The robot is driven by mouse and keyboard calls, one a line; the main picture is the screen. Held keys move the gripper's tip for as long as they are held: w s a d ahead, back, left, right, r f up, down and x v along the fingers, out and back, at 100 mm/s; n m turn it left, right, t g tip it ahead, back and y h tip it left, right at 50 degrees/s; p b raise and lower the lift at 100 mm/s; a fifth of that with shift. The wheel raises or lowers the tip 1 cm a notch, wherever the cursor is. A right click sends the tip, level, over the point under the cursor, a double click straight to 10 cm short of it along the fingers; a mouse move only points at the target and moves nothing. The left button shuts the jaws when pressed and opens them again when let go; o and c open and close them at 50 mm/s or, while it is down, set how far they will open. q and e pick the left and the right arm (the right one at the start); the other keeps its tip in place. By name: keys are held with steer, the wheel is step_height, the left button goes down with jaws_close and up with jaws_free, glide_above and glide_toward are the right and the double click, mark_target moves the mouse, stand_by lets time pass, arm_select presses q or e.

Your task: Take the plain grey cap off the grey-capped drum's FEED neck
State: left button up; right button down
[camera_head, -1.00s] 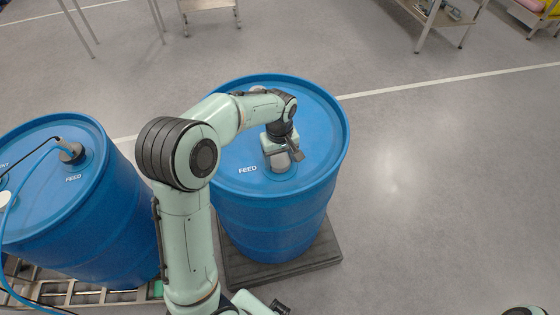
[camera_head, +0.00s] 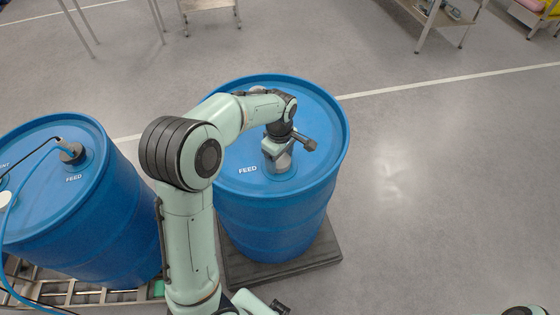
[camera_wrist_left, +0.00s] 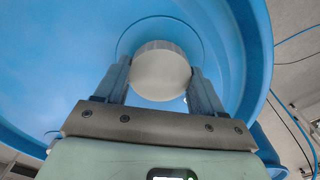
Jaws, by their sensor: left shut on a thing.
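The grey-capped drum (camera_head: 275,222) is a blue drum standing upright in the middle of the head view, with the word FEED on its top. The plain grey cap (camera_head: 283,166) is at its FEED neck and shows as a pale, ribbed-edge disc in the left wrist view (camera_wrist_left: 160,74). My left gripper (camera_head: 277,158) comes down over the cap from above. In the left wrist view its two fingers (camera_wrist_left: 160,82) are on either side of the cap, shut on it. I cannot tell whether the cap is clear of the neck.
A second blue drum (camera_head: 85,235) stands at left on a roller conveyor (camera_head: 95,297). A fitting (camera_head: 71,151) with hoses is at its FEED neck. The grey-capped drum stands on a dark pallet (camera_head: 325,258). A pale cap (camera_head: 257,89) shows behind my arm.

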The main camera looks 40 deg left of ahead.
mark_target(280, 159)
arm_select(q)
steer(key=n, duration=0.2)
steer(key=shift+w+r+n, duration=0.1)
steer(key=shift+n, duration=0.2)
arm_select(e)
steer(key=shift+w+r, duration=0.15)
arm_select(q)
steer(key=shift+r, duration=0.15)
arm_select(e)
steer(key=shift+r, duration=0.1)
